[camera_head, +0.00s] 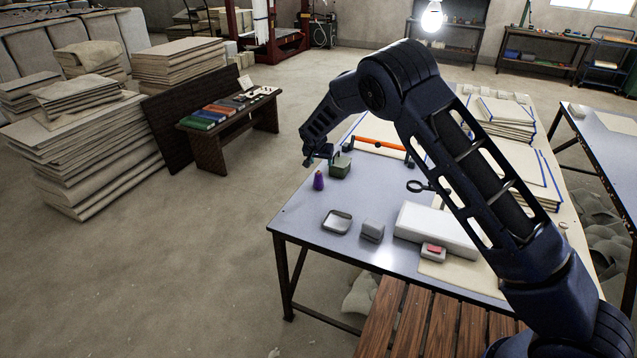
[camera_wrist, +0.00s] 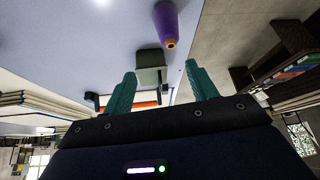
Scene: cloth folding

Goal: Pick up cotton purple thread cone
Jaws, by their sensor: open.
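The purple thread cone (camera_head: 318,181) stands upright on the grey-blue table (camera_head: 300,217), near its left edge. In the wrist view the cone (camera_wrist: 167,22) shows at the top with an orange-brown tip, beyond the fingertips and apart from them. My gripper (camera_head: 321,155) is above and close to the cone in the head view. In the wrist view my gripper (camera_wrist: 160,78) has its two teal fingers spread with nothing between them.
A green box (camera_head: 340,167) stands just right of and behind the cone. An orange-handled tool (camera_head: 380,144) lies farther back. A shallow grey tray (camera_head: 337,221), a grey block (camera_head: 372,230) and a white box (camera_head: 437,230) are nearer the front. The table's left corner is clear.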

